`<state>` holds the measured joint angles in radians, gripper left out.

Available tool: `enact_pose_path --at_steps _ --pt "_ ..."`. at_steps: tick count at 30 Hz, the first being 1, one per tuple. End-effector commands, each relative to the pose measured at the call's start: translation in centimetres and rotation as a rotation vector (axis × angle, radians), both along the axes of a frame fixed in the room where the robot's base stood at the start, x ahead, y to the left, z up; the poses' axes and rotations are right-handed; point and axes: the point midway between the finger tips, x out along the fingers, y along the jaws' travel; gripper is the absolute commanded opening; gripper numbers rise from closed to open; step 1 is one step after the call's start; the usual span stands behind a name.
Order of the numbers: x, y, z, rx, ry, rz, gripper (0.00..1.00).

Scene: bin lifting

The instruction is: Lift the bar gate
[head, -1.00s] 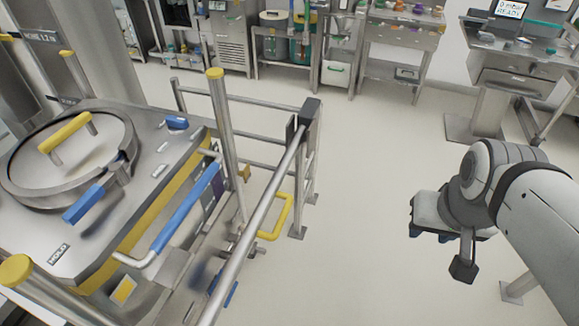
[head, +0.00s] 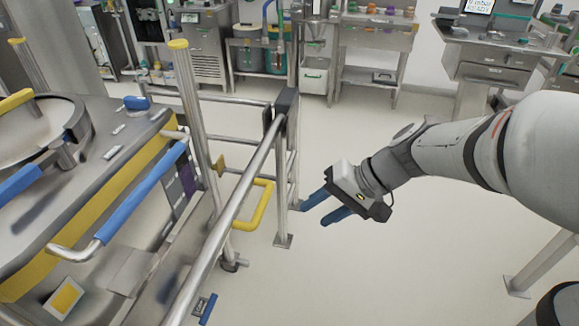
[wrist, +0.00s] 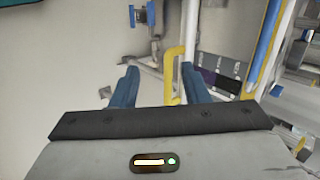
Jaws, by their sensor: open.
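The bar gate is a long steel rail (head: 240,190) running from a dark-capped post down toward the front in the head view. A yellow U-shaped handle (head: 262,207) hangs on its right side. My gripper (head: 314,213) is open and empty, right of the handle, its two blue fingers pointing left toward it. In the wrist view the yellow handle (wrist: 170,75) shows beyond and between the fingertips (wrist: 159,69), closer to the right one. The fingers look apart from the handle. The gate's lower parts are partly hidden behind the rail.
A steel platform with a round hatch and a blue rail (head: 150,205) stands on the left. A yellow-capped post (head: 195,110) rises beside the gate. Workbenches (head: 375,45) line the back wall. The floor (head: 390,270) right of the gate is clear.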

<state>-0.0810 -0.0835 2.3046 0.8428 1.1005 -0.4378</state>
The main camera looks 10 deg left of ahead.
Motion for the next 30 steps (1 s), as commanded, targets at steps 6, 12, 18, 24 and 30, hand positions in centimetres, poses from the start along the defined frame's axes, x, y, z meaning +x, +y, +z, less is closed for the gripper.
enact_pose_path --at_steps 6,12,18,24,30 --pt "5.6 4.9 -8.9 0.319 0.033 -0.03 0.41" --pt "10.3 7.4 -13.0 0.535 0.004 -0.09 0.41" --pt "12.6 8.2 -14.4 0.63 -0.024 -0.128 0.41" --pt "12.9 10.2 -14.8 0.641 -0.027 -0.131 0.41" --pt "13.2 13.4 -15.5 0.64 -0.026 -0.131 0.41"
